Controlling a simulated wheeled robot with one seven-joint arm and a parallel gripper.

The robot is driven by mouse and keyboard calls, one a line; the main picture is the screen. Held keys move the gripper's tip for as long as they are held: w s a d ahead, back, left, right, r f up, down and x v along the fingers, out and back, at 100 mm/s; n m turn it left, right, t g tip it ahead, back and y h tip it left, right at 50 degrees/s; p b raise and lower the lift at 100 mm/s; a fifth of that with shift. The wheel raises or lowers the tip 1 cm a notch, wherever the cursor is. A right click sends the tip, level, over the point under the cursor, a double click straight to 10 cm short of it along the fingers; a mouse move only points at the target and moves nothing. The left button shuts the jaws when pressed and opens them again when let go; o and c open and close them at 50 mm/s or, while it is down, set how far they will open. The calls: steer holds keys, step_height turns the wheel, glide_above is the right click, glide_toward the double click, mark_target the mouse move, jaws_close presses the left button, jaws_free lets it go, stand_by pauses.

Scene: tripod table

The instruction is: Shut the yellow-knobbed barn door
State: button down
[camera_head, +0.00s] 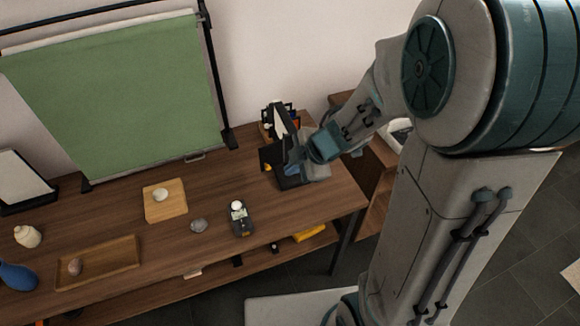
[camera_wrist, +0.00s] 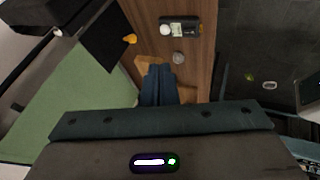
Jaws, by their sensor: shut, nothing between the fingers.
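The black photo light (camera_head: 279,119) stands at the back right of the table, partly hidden by my arm. A black barn door flap (camera_head: 268,154) stands out from it toward the front, with a yellow knob (camera_head: 268,168). In the wrist view the flap (camera_wrist: 103,40) is a dark panel at upper left, with the yellow knob (camera_wrist: 129,39) on its right edge. My gripper (camera_head: 292,160) is beside the flap, to its right in the head view. In the wrist view the gripper's fingers (camera_wrist: 158,70) are together and empty, apart from the knob. Contact behind the arm is hidden.
A green backdrop (camera_head: 115,95) hangs on a black stand at the back left. A light meter (camera_head: 241,218), a grey stone (camera_head: 198,226), a wooden board (camera_head: 165,201) and a wooden tray (camera_head: 98,263) lie on the table. Clear tabletop lies in front of the light.

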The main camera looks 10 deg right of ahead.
mark_target(273, 159)
steer(key=w+a+f+b, duration=0.2)
steer(key=w+a+f, duration=0.2)
steer(key=w+f, duration=0.2)
steer(key=shift+a+f+b, duration=0.15)
steer(key=shift+f+b, duration=0.2)
steer(key=shift+f, duration=0.2)
steer(key=shift+w, duration=0.1)
steer(key=shift+a+m, duration=0.15)
steer(key=shift+m, duration=0.15)
